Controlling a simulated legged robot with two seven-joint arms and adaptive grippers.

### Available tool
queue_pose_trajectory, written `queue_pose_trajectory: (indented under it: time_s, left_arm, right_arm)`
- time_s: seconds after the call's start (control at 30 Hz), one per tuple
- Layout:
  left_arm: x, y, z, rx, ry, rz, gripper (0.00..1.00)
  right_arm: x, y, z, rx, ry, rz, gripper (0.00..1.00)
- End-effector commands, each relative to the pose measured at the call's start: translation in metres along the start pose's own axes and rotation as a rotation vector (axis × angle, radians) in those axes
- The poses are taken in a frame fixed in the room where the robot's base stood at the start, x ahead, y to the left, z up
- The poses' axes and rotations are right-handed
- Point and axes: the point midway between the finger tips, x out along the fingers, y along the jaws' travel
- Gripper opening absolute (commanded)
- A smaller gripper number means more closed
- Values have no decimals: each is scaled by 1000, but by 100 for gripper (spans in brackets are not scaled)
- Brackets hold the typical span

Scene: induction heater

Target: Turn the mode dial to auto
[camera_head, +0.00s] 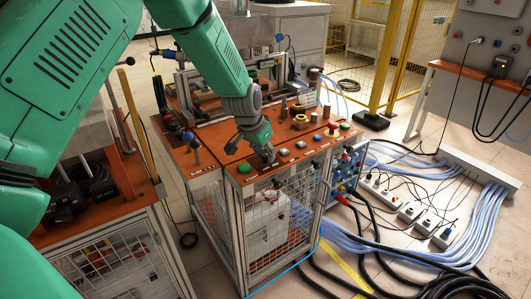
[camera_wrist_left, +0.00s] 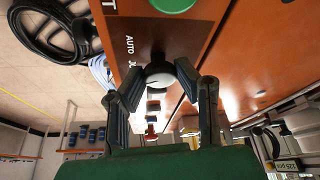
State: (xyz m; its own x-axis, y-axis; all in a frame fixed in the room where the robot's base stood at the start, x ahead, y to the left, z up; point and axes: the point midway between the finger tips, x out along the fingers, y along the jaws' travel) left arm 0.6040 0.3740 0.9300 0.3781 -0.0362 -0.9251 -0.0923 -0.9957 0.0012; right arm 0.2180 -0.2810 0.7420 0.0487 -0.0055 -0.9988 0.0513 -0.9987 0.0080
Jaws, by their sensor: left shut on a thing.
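My left gripper (camera_head: 269,154) reaches down to the front edge of the orange panel top in the head view. The word AUTO (camera_wrist_left: 130,45) is printed on the strip beside the dial. Part of another label by the dial is too small to read. In the head view the fingers hide the dial, so its exact pointing direction cannot be told. My right gripper is not in view.
A green button (camera_head: 244,168) sits left of the gripper on the orange panel (camera_head: 225,158). More buttons and a red emergency stop (camera_head: 332,128) lie to the right. Cables and power strips (camera_head: 408,212) cover the floor at right. A second caged bench (camera_head: 120,250) stands at left.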

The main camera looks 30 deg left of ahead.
Motion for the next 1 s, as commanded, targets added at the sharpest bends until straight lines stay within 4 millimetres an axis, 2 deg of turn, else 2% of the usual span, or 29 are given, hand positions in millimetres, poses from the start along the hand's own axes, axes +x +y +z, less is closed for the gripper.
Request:
queue_pose_trajectory:
  time_s: [0.5, 1.0]
  left_arm:
    - [-2, -5, -3, 403, 8, 167, 0]
    - [0, -8, -5, 774, 9, 313, 0]
  right_arm:
    - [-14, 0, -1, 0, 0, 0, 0]
    - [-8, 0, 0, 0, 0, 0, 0]
